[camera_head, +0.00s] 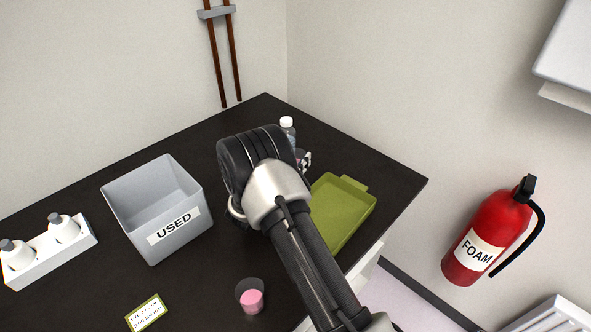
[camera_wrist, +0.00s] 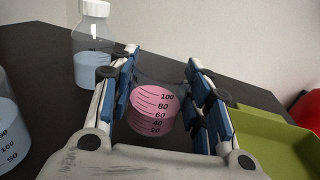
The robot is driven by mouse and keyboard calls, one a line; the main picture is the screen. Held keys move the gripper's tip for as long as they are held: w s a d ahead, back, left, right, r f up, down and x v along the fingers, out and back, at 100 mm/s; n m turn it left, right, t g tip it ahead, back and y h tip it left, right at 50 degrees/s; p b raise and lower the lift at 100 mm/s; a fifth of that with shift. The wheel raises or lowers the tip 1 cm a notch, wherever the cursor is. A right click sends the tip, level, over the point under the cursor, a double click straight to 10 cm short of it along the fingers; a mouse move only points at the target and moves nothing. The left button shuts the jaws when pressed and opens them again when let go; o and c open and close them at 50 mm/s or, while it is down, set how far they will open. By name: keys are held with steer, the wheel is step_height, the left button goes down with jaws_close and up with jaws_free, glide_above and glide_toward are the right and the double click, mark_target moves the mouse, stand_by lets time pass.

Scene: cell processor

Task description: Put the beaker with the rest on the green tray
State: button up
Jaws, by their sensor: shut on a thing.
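In the wrist view, my gripper (camera_wrist: 162,78) is shut on a clear beaker (camera_wrist: 153,108) with pink liquid and black graduation marks. I cannot tell whether its base touches the table. In the head view, my gripper (camera_head: 304,160) is mostly hidden behind my arm, by the far corner of the green tray. The green tray (camera_head: 342,208) lies on the right of the black table, and the part I see is empty. It also shows to the right of my gripper in the wrist view (camera_wrist: 262,140). A second beaker (camera_head: 251,297) with pink liquid stands at the front.
A white-capped bottle (camera_head: 287,129) stands behind my gripper. A container with blue liquid (camera_wrist: 8,128) is at the left edge of the wrist view. A grey bin marked USED (camera_head: 160,212), a white rack with bottles (camera_head: 48,250) and a label card (camera_head: 148,313) are left.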

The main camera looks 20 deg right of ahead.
steer(key=shift+f+b, duration=0.35)
steer(key=shift+f, duration=1.3)
steer(key=shift+f, duration=0.1)
steer(key=shift+f, duration=0.15)
steer(key=o, duration=1.5)
